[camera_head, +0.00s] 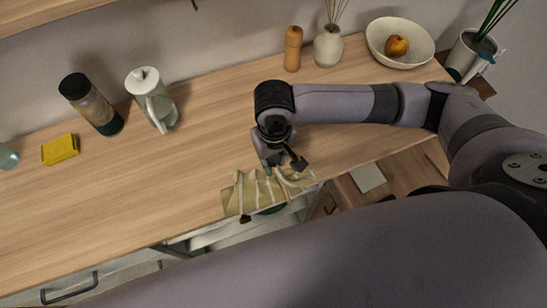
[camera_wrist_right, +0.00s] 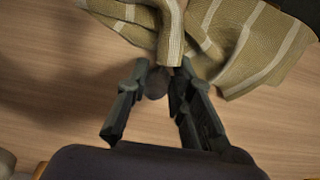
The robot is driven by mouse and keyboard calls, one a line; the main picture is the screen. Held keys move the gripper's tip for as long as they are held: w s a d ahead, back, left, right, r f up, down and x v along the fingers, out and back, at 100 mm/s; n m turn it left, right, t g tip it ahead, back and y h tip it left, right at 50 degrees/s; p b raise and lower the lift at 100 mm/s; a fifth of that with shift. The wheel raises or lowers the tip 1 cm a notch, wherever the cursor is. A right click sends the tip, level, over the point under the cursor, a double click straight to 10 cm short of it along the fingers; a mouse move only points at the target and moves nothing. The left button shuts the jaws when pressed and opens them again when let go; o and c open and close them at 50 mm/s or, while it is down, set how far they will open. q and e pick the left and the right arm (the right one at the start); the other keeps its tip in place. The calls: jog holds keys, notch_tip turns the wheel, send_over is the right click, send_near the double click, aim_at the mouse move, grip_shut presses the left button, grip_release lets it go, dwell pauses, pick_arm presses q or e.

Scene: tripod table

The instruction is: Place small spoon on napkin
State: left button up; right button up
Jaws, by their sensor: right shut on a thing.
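The napkin (camera_head: 238,196), olive with pale stripes, lies crumpled at the front edge of the table, partly over it. My right gripper (camera_head: 274,168) points down over its back side. In the right wrist view the napkin (camera_wrist_right: 240,45) is bunched, and a narrow fold of it reaches between the fingertips of the gripper (camera_wrist_right: 163,75). The fingertips are close together on that fold. A dark rounded shape shows between the fingers; I cannot tell if it is the small spoon. No spoon shows clearly in either view. My left gripper is out of view.
On the wooden table (camera_head: 160,210) stand a dark-lidded jar (camera_head: 92,104), a white-lidded pitcher (camera_head: 153,99), a yellow block (camera_head: 60,149), a wooden shaker (camera_head: 292,49), a vase (camera_head: 328,47) and a fruit bowl (camera_head: 416,55). The table's left middle is clear.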

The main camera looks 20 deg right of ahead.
aim_at(274, 164)
jog(key=o, duration=1)
jog(key=shift+f, duration=0.1)
jog(key=shift+c, duration=0.2)
notch_tip(274, 164, up, 12)
jog(key=shift+r, duration=0.2)
